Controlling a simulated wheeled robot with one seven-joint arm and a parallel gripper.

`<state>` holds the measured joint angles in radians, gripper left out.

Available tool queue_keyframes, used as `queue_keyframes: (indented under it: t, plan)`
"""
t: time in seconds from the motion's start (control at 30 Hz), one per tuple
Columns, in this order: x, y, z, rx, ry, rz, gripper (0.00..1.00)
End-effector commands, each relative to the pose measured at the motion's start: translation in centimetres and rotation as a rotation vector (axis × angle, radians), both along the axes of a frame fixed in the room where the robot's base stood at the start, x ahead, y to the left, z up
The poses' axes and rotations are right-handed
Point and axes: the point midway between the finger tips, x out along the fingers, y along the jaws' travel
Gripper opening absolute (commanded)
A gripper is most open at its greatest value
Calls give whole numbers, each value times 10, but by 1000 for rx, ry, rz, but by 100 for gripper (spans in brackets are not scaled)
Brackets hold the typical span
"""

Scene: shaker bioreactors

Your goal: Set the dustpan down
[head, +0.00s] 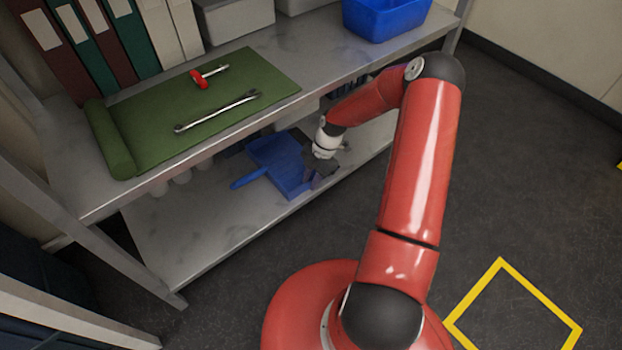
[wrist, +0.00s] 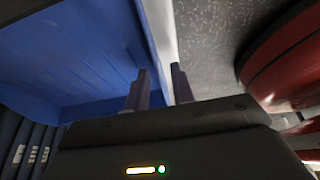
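The blue dustpan (head: 277,163) is at the lower shelf, its handle (head: 248,179) pointing left and its pan near the shelf's front edge. I cannot tell whether its whole underside touches the shelf. My gripper (head: 318,180) is at the pan's right side, partly hidden behind my wrist. In the wrist view, the dustpan (wrist: 75,50) fills the left side. The two fingers of my gripper (wrist: 160,88) stand apart, with the blue edge running between them. Whether they press on that edge is unclear.
The lower shelf (head: 190,235) is bare at its left front. The upper shelf (head: 330,68) overhangs it, with a green mat (head: 150,110), a wrench (head: 217,111), a red-handled tool (head: 200,79), binders (head: 85,45) and a blue bin (head: 385,18). White round items (head: 181,176) sit further back below.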

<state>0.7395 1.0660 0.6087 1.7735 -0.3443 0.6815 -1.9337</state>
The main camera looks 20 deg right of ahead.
Motion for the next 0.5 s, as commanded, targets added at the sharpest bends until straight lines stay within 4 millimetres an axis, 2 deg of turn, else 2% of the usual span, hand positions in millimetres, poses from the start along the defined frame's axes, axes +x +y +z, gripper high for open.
queue_keyframes:
  t: [0.17,0.2,0.5]
  plan:
    - [5,-13,31,-2,-4,-5,24]
    - [8,-23,25,0,-2,-7,24]
    - [29,-90,25,-1,-1,-5,24]
